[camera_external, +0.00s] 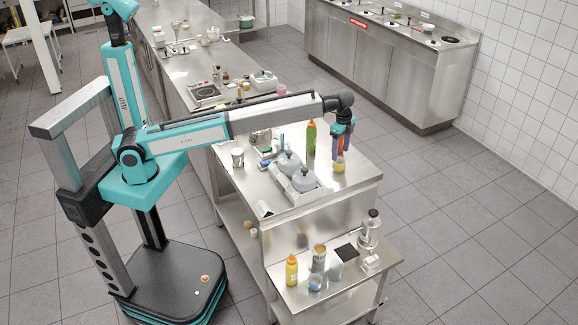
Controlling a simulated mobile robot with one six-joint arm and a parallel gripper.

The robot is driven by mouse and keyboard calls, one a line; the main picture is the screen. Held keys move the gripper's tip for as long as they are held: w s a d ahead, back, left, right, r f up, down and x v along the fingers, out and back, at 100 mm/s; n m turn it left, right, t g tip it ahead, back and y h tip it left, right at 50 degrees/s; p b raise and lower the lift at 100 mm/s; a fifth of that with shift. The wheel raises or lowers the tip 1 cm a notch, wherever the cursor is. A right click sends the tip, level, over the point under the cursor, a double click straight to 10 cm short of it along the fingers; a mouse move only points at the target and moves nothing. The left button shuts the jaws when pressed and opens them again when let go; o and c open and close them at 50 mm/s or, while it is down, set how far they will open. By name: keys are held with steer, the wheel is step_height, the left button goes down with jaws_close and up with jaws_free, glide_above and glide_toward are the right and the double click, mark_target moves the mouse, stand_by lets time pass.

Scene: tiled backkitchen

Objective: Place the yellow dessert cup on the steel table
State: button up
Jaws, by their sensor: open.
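A small yellow dessert cup (339,166) stands on the steel table (357,180) near its right side. My gripper (341,150) points down just above the cup, with its fingers at or around the cup's top. The jaws are open. The fingers partly hide the cup's upper part, and I cannot tell from this view whether they touch it.
A green bottle with an orange cap (311,137) stands left of my gripper. Two grey lidded pots (289,163) sit on a cooker further left.

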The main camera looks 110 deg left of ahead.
steer(key=shift+r+b, duration=0.6)
steer(key=shift+r, duration=2.2)
